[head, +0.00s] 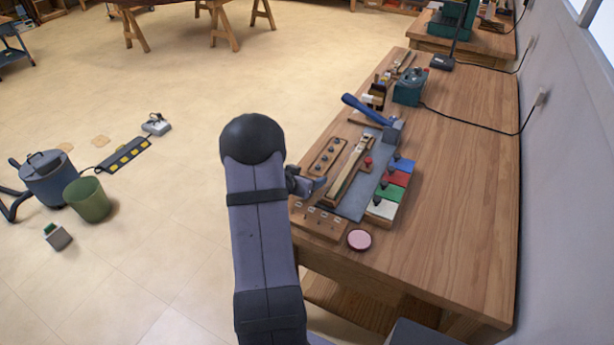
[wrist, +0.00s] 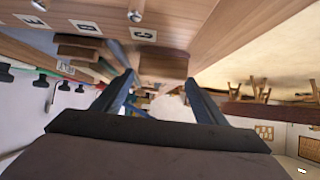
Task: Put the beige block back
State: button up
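A pale off-white block (head: 382,209) with a black knob sits at the near end of the coloured row on the bench; it is the closest match to a beige block that I see. I cannot tell whether it is the one named. My gripper (head: 318,184) is low over the near left part of the bench, partly hidden by my arm. In the wrist view my gripper (wrist: 163,92) has its two dark fingers apart. A brown wooden block (wrist: 163,66) shows beyond the fingertips. I cannot tell whether it is touched.
A wooden rail (head: 319,224) with lettered tags lies at the near edge; its tags E, D, C show in the wrist view. Green (head: 389,193), red (head: 398,178) and blue (head: 404,165) blocks stand in the row. A pink disc (head: 360,240) lies nearby. The right bench is clear.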

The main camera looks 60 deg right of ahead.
jog(key=shift+r, duration=0.25)
jog(key=v, duration=1.2)
jog(key=w+a+f+n+t+y, duration=0.1)
jog(key=w+a+n+t+y, duration=0.25)
jog(key=w+a, duration=0.65)
jog(key=w+a+n+t+y, duration=0.35)
jog(key=w+a+n, duration=0.2)
jog(key=a, duration=0.75)
jog(key=s+a+f+n+g+y, duration=0.1)
jog(key=s+a+n+g+y, duration=0.2)
jog(key=a, duration=1)
jog(key=s+a+n+g+y, duration=0.1)
jog(key=s+a+n+g, duration=0.3)
jog(key=s, duration=0.9)
jog(key=a+n, duration=0.2)
jog(key=shift+s+a+f, duration=0.3)
jog(key=shift+s, duration=0.1)
